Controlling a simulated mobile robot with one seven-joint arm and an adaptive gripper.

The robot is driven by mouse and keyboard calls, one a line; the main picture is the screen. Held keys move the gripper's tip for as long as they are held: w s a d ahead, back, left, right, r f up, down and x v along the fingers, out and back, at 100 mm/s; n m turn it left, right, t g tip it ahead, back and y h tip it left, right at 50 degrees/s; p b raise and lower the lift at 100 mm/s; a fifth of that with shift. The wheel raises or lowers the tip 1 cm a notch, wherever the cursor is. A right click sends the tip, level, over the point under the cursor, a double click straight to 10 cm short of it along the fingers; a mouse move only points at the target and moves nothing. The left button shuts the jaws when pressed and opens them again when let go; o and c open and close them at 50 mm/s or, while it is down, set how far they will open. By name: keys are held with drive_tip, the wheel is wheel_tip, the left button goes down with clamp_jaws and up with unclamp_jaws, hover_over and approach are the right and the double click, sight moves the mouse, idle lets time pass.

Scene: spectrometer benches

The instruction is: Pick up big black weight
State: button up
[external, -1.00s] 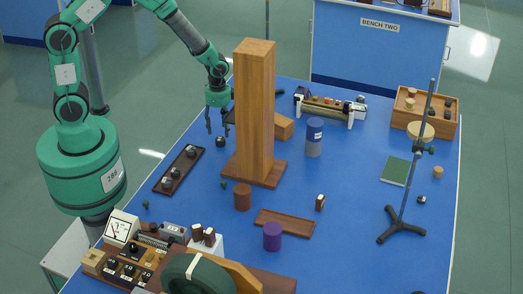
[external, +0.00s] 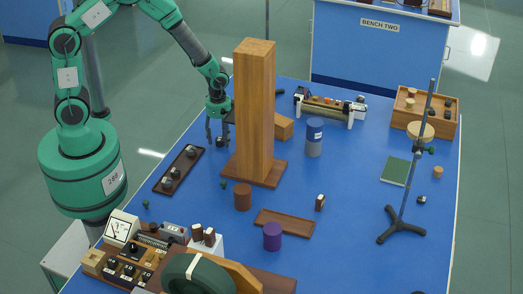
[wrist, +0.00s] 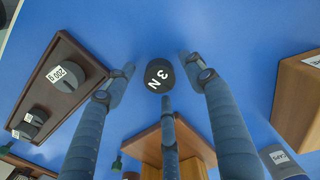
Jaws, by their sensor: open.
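A round black weight (external: 220,142) stands on the blue bench, left of the tall wooden column. The wrist view shows its top, marked "3 N" (wrist: 158,76). My gripper (external: 218,144) points down over it with its fingers spread. In the wrist view the fingertips (wrist: 155,78) lie around the weight's outline with gaps, and nothing is held. Whether the tips are level with the weight is hard to tell. Smaller-looking dark weights (wrist: 64,75), one marked "200 g", sit in a narrow brown tray to the left.
The tall wooden column (external: 254,105) on its square base stands close right of my gripper. The narrow tray (external: 160,188) is at the left bench edge. A wooden block (external: 284,127) and a blue-grey cylinder (external: 314,138) stand beyond the column. Bare bench surrounds the weight.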

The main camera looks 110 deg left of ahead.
sight(220, 139)
clamp_jaws()
drive_tip(key=shift+r, duration=0.15)
drive_tip(key=shift+r, duration=0.5)
wheel_tip(220, 139, up, 2)
drive_tip(key=shift+r+p, duration=0.1)
drive_tip(key=shift+p, duration=0.45)
drive_tip(key=s+d, duration=0.3)
drive_tip(key=s, duration=0.1)
drive_tip(key=s+d+r+p, duration=0.1)
drive_tip(key=s+d, duration=0.2)
drive_tip(key=s, duration=0.1)
drive_tip(key=s+d+p, duration=0.1)
drive_tip(key=s+d, duration=0.2)
drive_tip(key=s, duration=0.1)
drive_tip(key=shift+s+d+r, duration=0.25)
drive_tip(key=shift+s+d, duration=0.1)
drive_tip(key=shift+d, duration=0.05)
